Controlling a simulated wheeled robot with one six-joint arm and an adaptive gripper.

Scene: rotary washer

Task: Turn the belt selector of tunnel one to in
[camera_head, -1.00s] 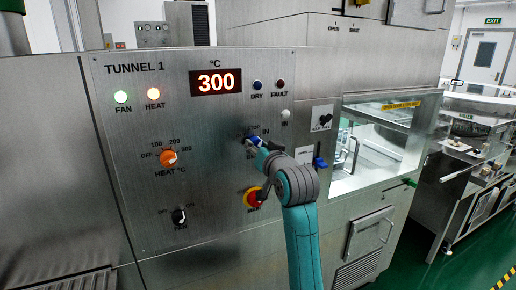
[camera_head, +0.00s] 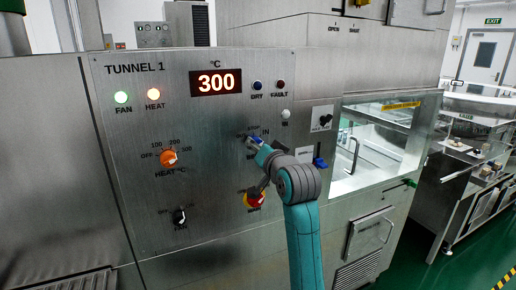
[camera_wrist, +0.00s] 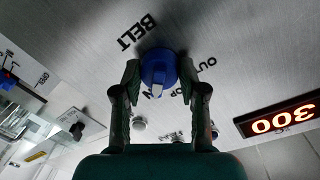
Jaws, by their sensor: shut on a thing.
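The belt selector is a blue knob (camera_wrist: 158,68) with a pale pointer mark, under the word BELT on the panel in the wrist view. It also shows in the head view as a small blue knob (camera_head: 252,141), partly hidden by my gripper. My gripper (camera_wrist: 158,80) has one finger on each side of the knob and is shut on it. In the head view my gripper (camera_head: 258,146) reaches the panel from the lower right. The pointer mark faces the bottom of the wrist view. The labels around the knob are partly covered, so its exact setting is unclear.
The TUNNEL 1 panel (camera_head: 120,190) has lit FAN (camera_head: 121,97) and HEAT (camera_head: 153,94) lamps and a display (camera_head: 216,81) reading 300. An orange heat knob (camera_head: 168,158) is to the left. A red stop button (camera_head: 254,201) on yellow sits close below my gripper.

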